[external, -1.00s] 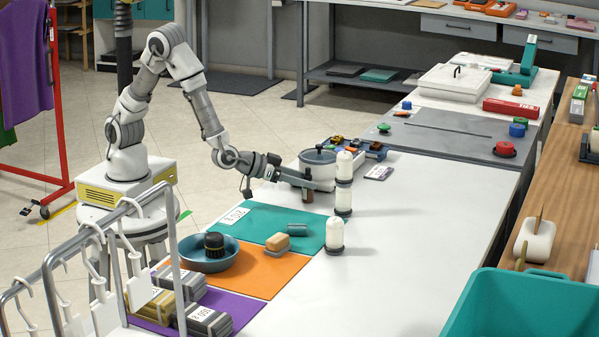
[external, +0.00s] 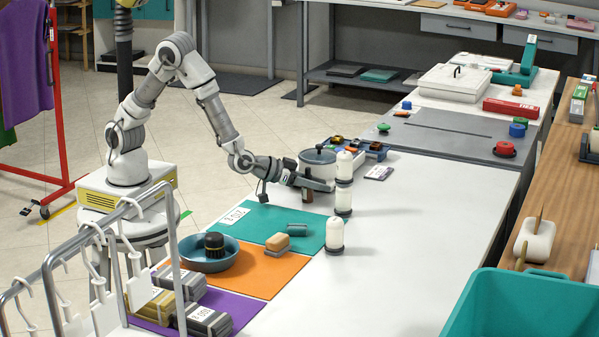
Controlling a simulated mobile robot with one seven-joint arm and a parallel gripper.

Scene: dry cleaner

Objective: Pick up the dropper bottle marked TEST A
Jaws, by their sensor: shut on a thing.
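A small brown bottle (external: 308,196) stands on the white worktop beside the teal mat, just in front of the grey pot. It looks like a dropper bottle, but its marking is too small to read. My gripper (external: 318,184) reaches in from the left, low over the worktop, and is shut on the brown bottle. The fingers cover the bottle's upper part; its lower body shows beneath them. The bottle looks upright, and I cannot tell whether its base is clear of the worktop.
White bottles with dark bases (external: 344,166), (external: 343,202), (external: 335,236) stand close right of my gripper.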

